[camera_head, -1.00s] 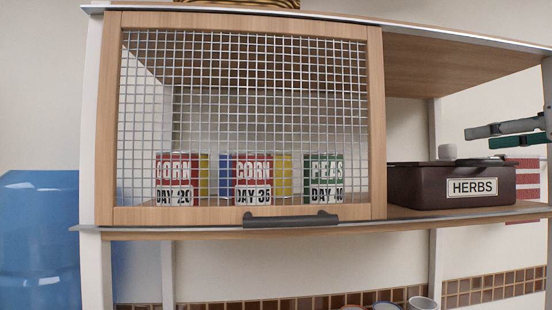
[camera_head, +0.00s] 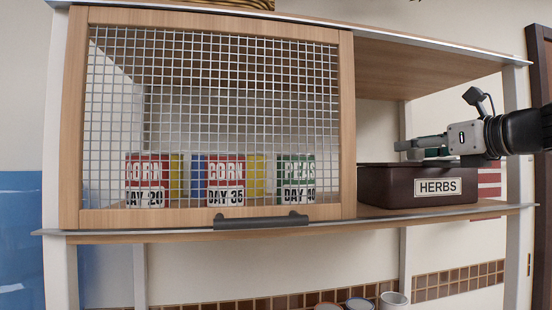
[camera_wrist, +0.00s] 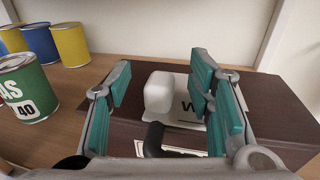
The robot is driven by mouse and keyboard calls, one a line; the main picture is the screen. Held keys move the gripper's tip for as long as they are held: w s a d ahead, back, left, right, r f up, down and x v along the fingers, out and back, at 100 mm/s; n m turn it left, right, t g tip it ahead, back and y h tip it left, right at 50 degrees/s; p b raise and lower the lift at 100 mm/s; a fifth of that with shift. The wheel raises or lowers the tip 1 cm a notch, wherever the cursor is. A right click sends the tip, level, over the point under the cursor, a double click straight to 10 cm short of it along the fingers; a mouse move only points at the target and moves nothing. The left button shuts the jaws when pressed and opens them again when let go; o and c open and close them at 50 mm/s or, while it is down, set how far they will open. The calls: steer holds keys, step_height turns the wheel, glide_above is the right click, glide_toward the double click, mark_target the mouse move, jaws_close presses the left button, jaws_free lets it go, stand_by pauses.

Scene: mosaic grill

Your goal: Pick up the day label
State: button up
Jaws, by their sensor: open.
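A white card (camera_wrist: 186,115) with a black "W" lies on the dark lid of the HERBS box (camera_wrist: 132,78); I take it for the day label. A white rounded block (camera_wrist: 159,91) stands on or against the card's left part; I cannot tell which. My gripper (camera_wrist: 165,88) is open, with its teal-padded fingers on either side of the block. The right finger covers part of the card. In the head view, my gripper (camera_head: 424,147) is just above the box's lid, reaching in from the right, and the card cannot be made out.
The HERBS box (camera_head: 375,190) stands on the wooden shelf, right of a closed mesh door (camera_head: 215,110) with a dark handle (camera_head: 260,222). Behind the mesh stand several cans, including CORN (camera_head: 226,180) and PEAS (camera_head: 297,180). A shelf board (camera_head: 440,60) is above the box.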

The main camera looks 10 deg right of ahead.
jaws_close()
steer(key=shift+r, duration=0.15)
steer(key=shift+r, duration=0.55)
step_height(320, 180, up, 2)
steer(key=shift+r, duration=0.15)
steer(key=s+a+r, duration=0.1)
steer(key=s+a, duration=0.7)
steer(key=s, duration=0.5)
steer(key=shift+s+a+r, duration=0.15)
steer(key=shift+s+a, duration=0.1)
steer(key=shift+a, duration=0.1)
